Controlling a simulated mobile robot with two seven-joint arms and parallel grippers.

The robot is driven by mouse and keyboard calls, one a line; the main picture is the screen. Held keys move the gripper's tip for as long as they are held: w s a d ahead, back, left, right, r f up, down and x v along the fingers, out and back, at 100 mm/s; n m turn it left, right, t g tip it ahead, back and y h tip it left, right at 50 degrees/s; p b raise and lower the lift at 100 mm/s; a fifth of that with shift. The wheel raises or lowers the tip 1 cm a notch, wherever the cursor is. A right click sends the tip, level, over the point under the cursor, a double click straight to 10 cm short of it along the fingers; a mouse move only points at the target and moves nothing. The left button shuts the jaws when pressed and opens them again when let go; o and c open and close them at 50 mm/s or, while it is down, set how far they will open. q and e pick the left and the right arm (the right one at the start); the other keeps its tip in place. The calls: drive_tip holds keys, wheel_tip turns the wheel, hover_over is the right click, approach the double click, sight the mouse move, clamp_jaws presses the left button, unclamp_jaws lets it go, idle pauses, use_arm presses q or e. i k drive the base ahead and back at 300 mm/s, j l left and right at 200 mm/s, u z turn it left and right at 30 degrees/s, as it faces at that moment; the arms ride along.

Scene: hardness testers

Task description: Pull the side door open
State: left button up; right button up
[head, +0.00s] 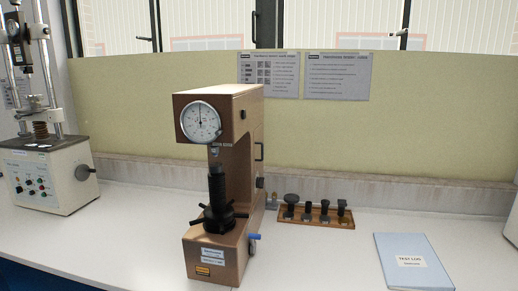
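A brown hardness tester (225,120) with a round dial (200,122) stands upright on the white bench in the middle of the head view. Its right side is seen at a steep angle. A slim black handle (259,151) stands out from that side, on what looks like the side door (257,170). The door looks flush with the body, but the steep angle hides most of its edges. Neither of my grippers is in view, and nothing touches the handle.
A wooden rack (316,219) with several dark parts stands right of the tester. A blue log book (413,261) lies at the right on the bench (330,262). A blue-tipped lever (253,237) sticks out low on the tester's side. Another testing machine (45,175) stands left.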

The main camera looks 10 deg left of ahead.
sight(258, 146)
drive_tip(key=i+j+z, duration=0.15)
drive_tip(key=i+z, duration=0.35)
drive_tip(key=i+j+z, duration=0.25)
drive_tip(key=z, duration=0.2)
